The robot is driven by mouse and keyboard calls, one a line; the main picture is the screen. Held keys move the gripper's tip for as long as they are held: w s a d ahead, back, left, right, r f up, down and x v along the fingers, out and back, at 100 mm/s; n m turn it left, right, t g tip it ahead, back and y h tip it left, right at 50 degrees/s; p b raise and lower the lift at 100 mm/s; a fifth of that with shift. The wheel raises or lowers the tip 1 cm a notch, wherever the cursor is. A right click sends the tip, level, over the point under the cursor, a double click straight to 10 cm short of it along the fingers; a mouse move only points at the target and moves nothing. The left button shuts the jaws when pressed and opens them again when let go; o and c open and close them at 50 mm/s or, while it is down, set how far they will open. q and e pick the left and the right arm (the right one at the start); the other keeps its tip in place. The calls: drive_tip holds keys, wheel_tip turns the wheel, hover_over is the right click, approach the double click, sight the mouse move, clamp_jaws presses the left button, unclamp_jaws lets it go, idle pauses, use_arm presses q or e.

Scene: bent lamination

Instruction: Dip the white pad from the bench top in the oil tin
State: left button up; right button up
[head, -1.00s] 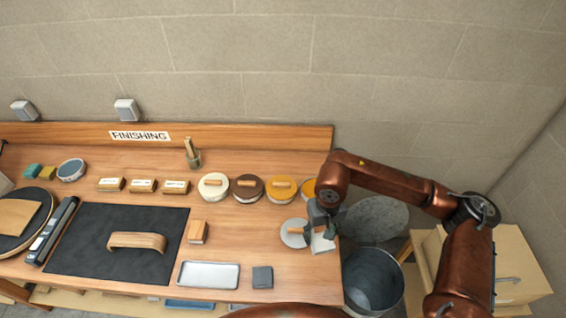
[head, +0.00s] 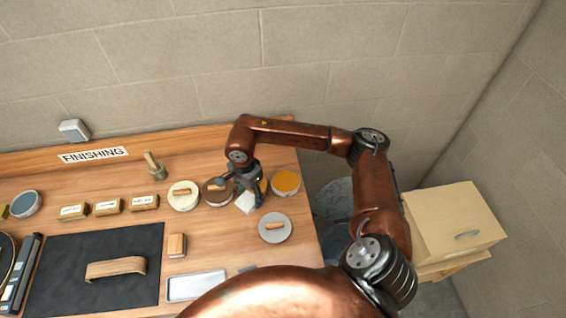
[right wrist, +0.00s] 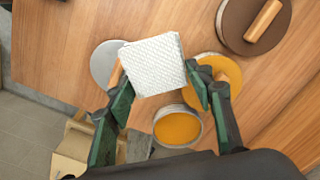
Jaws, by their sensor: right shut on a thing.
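My right gripper (head: 252,190) is shut on the white pad (head: 246,202), which hangs over the bench in front of the row of tins. In the right wrist view, the textured white pad (right wrist: 153,65) sits between the two fingertips (right wrist: 158,86). An open tin of amber liquid (head: 286,183), which looks like the oil tin, stands just right of the gripper; it also shows in the right wrist view (right wrist: 178,128). The pad is apart from it. An amber-lidded tin (right wrist: 228,72) is partly hidden behind the gripper. My left gripper is not in view.
A grey lid (head: 275,228) with a wooden handle lies in front of the open tin. Brown-lidded (head: 217,193) and white-lidded (head: 183,196) tins stand left of the gripper. A metal tray (head: 196,285) and a black mat (head: 105,262) lie nearer the front.

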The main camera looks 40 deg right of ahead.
drive_tip(key=w+d+m+p, duration=0.1)
drive_tip(key=d+m+p, duration=0.4)
drive_tip(key=m, duration=0.7)
drive_tip(key=w+d+f+m+p, duration=0.1)
drive_tip(key=d+m+p, duration=0.35)
drive_tip(key=m, duration=0.75)
drive_tip(key=w+d+m+p, duration=0.1)
drive_tip(key=d+m+p, duration=0.2)
drive_tip(key=d+m, duration=0.65)
drive_tip(key=shift+a+f+m+b, duration=0.4)
drive_tip(key=shift+f+b, duration=0.5)
drive_tip(key=shift+f, duration=0.5)
drive_tip(key=shift+a+f+m+b, duration=0.35)
drive_tip(key=shift+f+b, duration=0.55)
drive_tip(key=shift+f, duration=0.5)
drive_tip(key=shift+a+f+m+b, duration=0.4)
drive_tip(key=shift+f+b, duration=0.5)
drive_tip(key=shift+f, duration=0.5)
drive_tip(key=shift+s+f, duration=0.15)
drive_tip(key=shift+s+f, duration=0.15)
drive_tip(key=shift+f, duration=0.05)
drive_tip(key=shift+r, duration=0.1)
drive_tip(key=shift+w+r+p, duration=0.15)
drive_tip(key=shift+r+p, duration=0.4)
drive_tip(key=shift+r, duration=0.25)
drive_tip(key=shift+w+r+p, duration=0.1)
drive_tip(key=shift+r+p, duration=0.4)
drive_tip(key=shift+r, duration=0.3)
